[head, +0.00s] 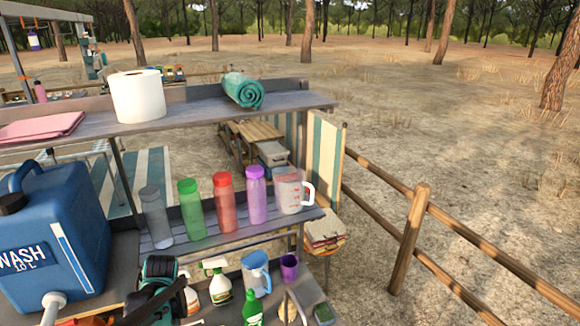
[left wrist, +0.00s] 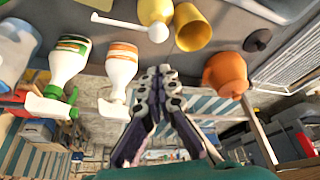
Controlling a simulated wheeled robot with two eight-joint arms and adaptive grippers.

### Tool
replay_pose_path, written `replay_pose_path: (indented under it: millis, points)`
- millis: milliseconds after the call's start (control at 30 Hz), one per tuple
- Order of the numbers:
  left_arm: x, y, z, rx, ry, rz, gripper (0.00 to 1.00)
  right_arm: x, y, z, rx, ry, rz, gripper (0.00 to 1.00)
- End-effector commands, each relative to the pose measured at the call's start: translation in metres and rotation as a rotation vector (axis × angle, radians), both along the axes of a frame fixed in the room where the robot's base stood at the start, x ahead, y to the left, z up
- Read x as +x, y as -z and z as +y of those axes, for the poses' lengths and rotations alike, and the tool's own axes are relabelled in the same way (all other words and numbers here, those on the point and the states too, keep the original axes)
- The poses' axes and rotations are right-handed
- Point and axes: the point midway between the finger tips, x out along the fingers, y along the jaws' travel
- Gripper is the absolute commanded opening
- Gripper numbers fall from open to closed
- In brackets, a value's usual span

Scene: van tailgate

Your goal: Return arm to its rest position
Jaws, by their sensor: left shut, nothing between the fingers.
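My left gripper (left wrist: 158,76) shows in the left wrist view with its two fingers closed together and nothing between them. In the head view, part of my left arm shows low in the picture, over the counter between the blue wash container (head: 50,235) and the spray bottles (head: 217,282); the fingertips cannot be made out there. The left wrist view looks at the counter upside down, with two spray bottles (left wrist: 120,68) to the left of the fingers and an orange mug (left wrist: 226,72) to their right. My right gripper is not in view.
An upper shelf holds a paper roll (head: 138,95), a rolled teal towel (head: 243,90) and a pink cloth (head: 40,128). Several bottles and a measuring jug (head: 290,193) stand on the shelf below. A blue jug (head: 256,272) and purple cup (head: 289,267) are on the counter. A wooden fence (head: 411,240) stands right.

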Motion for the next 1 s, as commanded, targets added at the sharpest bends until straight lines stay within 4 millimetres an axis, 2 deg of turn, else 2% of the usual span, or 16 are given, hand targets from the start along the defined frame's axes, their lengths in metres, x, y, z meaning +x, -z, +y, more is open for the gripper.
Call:
replay_pose_path:
  millis: [167,333,500,600,800,1000]
  points:
    - [-0.017,0.000,-0.049,0.004,0.183,-0.024,0.00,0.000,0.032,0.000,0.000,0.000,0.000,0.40]
    - [-0.049,0.006,-0.115,0.023,0.457,-0.071,0.00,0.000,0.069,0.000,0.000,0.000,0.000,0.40]
    - [-0.088,0.025,-0.170,0.055,0.712,-0.124,0.00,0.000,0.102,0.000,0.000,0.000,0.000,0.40]
    - [-0.108,0.038,-0.194,0.076,0.832,-0.154,0.00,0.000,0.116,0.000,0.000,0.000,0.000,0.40]
    - [-0.130,0.054,-0.219,0.105,0.969,-0.192,0.00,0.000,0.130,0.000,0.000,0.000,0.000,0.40]
    - [-0.133,0.055,-0.222,0.112,0.993,-0.198,0.00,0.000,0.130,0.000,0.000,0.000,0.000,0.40]
